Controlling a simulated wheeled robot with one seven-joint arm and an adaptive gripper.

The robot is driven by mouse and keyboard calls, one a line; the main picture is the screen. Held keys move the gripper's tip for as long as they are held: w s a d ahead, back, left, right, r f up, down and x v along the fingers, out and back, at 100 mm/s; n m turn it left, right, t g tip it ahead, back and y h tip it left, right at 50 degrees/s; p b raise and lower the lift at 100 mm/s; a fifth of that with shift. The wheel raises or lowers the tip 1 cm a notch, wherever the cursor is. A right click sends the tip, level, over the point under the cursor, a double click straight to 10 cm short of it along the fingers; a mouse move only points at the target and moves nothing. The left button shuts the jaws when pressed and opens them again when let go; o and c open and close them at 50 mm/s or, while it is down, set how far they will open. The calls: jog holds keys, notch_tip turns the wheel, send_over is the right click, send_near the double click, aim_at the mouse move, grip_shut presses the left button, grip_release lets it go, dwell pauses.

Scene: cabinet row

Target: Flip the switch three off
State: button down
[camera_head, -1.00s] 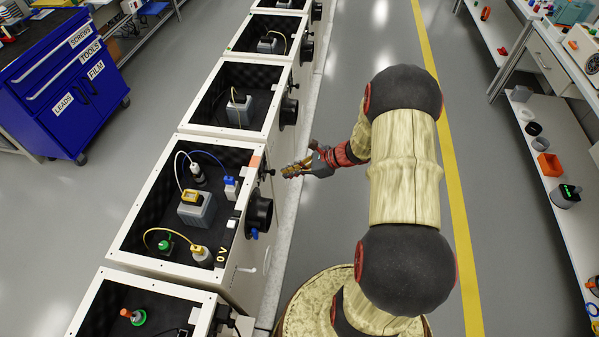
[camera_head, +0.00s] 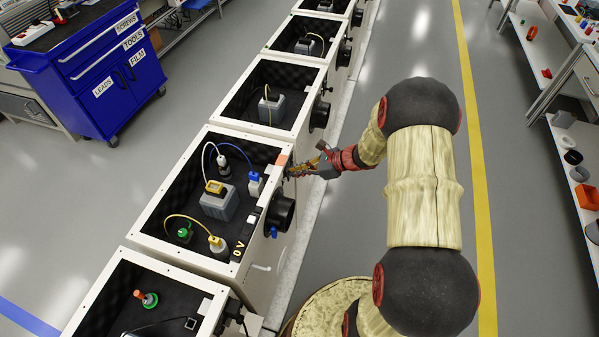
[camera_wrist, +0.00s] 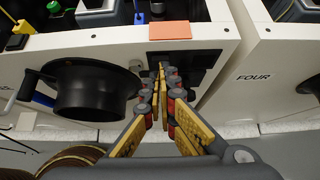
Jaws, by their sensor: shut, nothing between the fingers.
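My gripper (camera_head: 292,171) is shut and empty at the outer side wall of the cabinet (camera_head: 187,244) with a black funnel-like port. In the wrist view my gripper (camera_wrist: 163,78) points at a dark panel (camera_wrist: 204,57) below an orange label (camera_wrist: 169,31) on that wall. The fingertips overlap the panel; I cannot tell whether they touch it. The switch lever is hidden or too small to make out behind the fingers, so its position cannot be read.
The black port (camera_wrist: 95,90) juts out left of my fingers, with a blue-tipped lever beside it. The neighbouring cabinet marked FOUR (camera_wrist: 254,77) stands to the right.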

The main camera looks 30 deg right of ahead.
jog(key=shift+a+r, duration=0.1)
jog(key=shift+r+p, duration=0.5)
jog(key=shift+r, duration=0.35)
